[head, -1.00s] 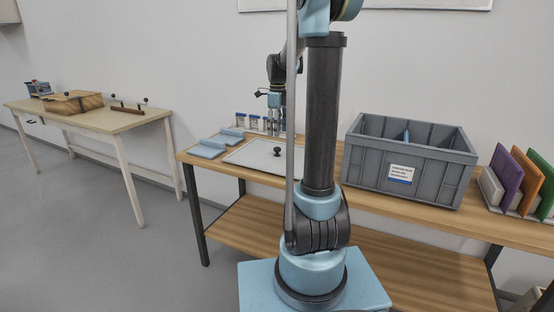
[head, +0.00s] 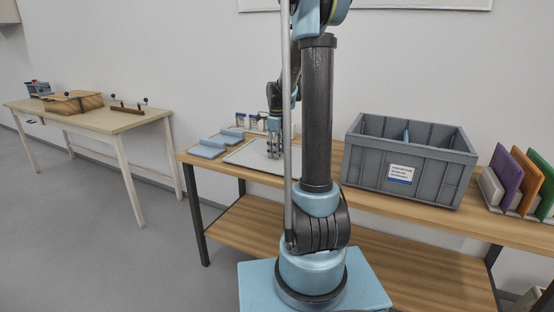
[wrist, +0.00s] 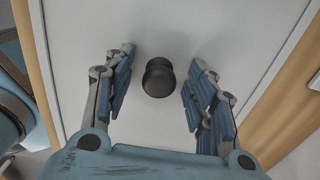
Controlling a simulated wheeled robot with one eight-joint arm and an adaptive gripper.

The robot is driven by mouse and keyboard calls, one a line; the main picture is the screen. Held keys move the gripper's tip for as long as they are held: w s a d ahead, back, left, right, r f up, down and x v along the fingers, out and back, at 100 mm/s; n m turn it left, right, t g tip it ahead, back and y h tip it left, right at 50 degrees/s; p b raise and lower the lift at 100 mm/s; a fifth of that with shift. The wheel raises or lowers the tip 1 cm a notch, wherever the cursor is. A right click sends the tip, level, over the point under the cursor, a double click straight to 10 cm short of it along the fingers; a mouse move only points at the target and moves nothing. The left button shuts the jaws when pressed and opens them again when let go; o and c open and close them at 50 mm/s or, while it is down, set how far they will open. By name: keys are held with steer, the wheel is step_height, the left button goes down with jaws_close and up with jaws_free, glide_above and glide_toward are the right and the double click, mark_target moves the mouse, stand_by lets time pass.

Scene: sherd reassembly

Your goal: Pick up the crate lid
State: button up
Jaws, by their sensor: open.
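The crate lid (head: 247,158) is a flat light-grey panel lying on the wooden bench, left of the grey crate. In the wrist view the lid (wrist: 230,30) fills most of the picture, with a round black knob (wrist: 158,77) on it. My gripper (wrist: 158,80) is open, with one blue-padded finger on each side of the knob and a gap on both sides. In the head view my gripper (head: 273,152) is low over the lid and hides the knob. My arm column covers the lid's right part.
The open grey crate (head: 365,165) stands on the bench (head: 440,215) right of my arm. Coloured panels (head: 527,172) stand in a rack at the far right. Blue pads (head: 207,150) lie left of the lid. Small labelled items (head: 241,121) stand behind it. A second table (head: 125,123) is at the left.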

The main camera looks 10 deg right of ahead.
jaws_close()
stand_by(0.3)
